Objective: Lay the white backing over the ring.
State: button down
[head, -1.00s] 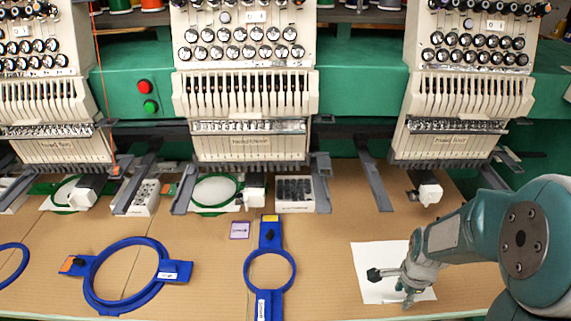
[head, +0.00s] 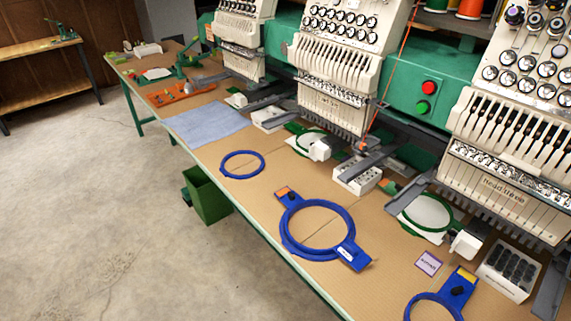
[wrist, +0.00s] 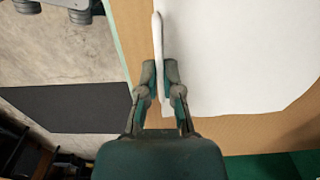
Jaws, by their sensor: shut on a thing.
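In the wrist view my gripper (wrist: 160,76) is shut on the left edge of the white backing (wrist: 235,55). The pinched edge stands up as a thin fold between the fingers. The rest of the sheet spreads to the right above the brown table top. In the head view a plain blue ring (head: 242,177) lies flat on the table, left of a larger blue hoop (head: 286,236) with two side brackets. Part of a smaller bracketed blue hoop (head: 433,296) shows at the lower right. My gripper and the backing are outside the head view.
The embroidery machine (head: 330,70) stands along the table's back, its grey arms reaching forward. A blue-grey cloth (head: 207,124) lies beyond the plain ring. A small purple-edged card (head: 428,263) lies between the hoops. A green bin (head: 207,196) stands below the table's front edge.

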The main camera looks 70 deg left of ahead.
jog(key=shift+r, duration=2.2)
